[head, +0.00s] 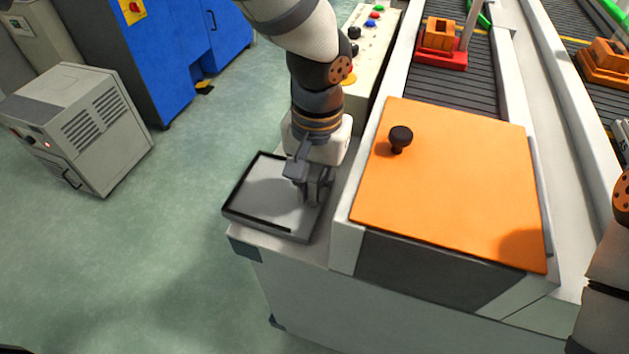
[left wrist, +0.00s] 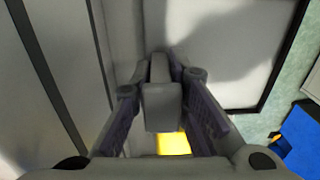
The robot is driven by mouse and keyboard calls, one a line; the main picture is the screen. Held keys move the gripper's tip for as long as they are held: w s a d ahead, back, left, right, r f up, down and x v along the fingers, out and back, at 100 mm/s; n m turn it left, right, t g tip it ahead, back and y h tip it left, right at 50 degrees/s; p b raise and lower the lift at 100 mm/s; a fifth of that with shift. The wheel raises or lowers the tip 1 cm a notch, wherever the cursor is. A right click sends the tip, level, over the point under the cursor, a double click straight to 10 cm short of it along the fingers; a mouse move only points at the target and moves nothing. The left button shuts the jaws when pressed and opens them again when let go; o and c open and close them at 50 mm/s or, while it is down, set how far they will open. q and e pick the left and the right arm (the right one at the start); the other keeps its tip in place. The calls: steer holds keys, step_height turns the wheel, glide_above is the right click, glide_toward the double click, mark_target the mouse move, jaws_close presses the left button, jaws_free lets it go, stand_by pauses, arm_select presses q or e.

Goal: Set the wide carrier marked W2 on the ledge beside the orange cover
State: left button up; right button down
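The wide carrier (head: 268,192) is a flat grey tray with a dark rim. It lies at the ledge (head: 318,255) left of the orange cover (head: 455,180), its left side close to or past the ledge's outer edge. Whether it touches the ledge or hangs just above it I cannot tell. The W2 mark is not visible. My left gripper (head: 312,188) is at the carrier's right side, fingers on both sides of its grey upright handle (left wrist: 163,105), apparently gripping it. The carrier's panel (left wrist: 225,45) fills the upper right of the left wrist view. My right gripper is out of view.
The orange cover has a black knob (head: 400,137). A control panel with coloured buttons (head: 370,25) stands behind my left gripper. Conveyors with orange parts (head: 440,35) run behind the cover. A grey cabinet (head: 80,125) stands on the open floor at left.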

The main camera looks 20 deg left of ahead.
arm_select(q)
steer(key=shift+o, duration=1.4)
